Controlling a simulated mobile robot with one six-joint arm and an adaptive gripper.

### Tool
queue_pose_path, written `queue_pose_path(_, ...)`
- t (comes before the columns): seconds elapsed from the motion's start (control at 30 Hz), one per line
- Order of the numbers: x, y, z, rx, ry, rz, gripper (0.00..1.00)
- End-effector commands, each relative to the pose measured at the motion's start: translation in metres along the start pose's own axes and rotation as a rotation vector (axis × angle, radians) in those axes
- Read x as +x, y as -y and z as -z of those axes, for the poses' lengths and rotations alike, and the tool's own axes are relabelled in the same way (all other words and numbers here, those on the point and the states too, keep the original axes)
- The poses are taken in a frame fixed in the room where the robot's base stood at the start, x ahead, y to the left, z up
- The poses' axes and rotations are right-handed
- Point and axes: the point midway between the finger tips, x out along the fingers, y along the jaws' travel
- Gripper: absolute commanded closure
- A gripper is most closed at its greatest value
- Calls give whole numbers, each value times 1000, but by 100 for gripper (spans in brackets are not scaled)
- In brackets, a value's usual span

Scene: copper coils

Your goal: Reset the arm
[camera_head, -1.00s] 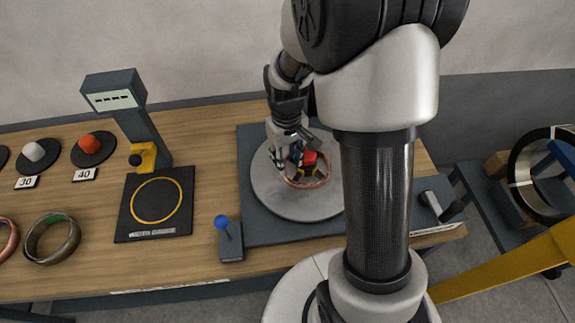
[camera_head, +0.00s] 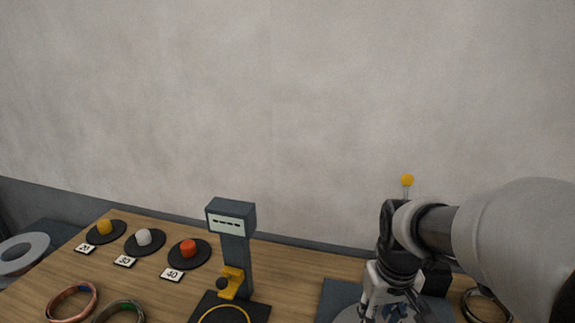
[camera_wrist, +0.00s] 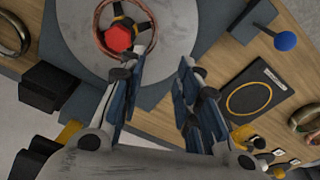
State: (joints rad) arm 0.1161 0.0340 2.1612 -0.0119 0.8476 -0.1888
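My gripper (camera_wrist: 160,72) is open and empty in the wrist view, its two fingers well apart. It is over the round grey turntable plate (camera_wrist: 75,45). A copper coil (camera_wrist: 98,42) sits on the plate around a dark spoked hub with a red centre (camera_wrist: 119,38), beyond the left fingertip. In the head view, my gripper (camera_head: 392,308) points down at the lower right, its tips close to the bottom edge. The coil cannot be made out there.
A scale with a dark post (camera_head: 235,255) stands left of my gripper. Discs with yellow (camera_head: 104,227), white (camera_head: 143,237) and red (camera_head: 188,248) knobs sit further left. Coils (camera_head: 72,302) lie in front. A blue-knobbed lever (camera_wrist: 285,40) stands beside the plate.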

Motion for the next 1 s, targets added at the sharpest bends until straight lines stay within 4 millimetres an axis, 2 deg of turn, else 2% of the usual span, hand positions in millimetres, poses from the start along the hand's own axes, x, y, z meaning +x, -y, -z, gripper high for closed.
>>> queue_pose_path(0.03, -19, 7, -11, 5, -37, -5, 69)
queue_pose_path(0.2, -58, 25, -52, 32, -131, -10, 69)
queue_pose_path(0.33, -78, 37, -84, 50, -202, -8, 69)
queue_pose_path(0.5, -88, 47, -118, 72, -273, -1, 69)
queue_pose_path(0.7, -90, 52, -135, 85, -310, 5, 69)
queue_pose_path(1.0, -89, 52, -136, 86, -311, 6, 69)
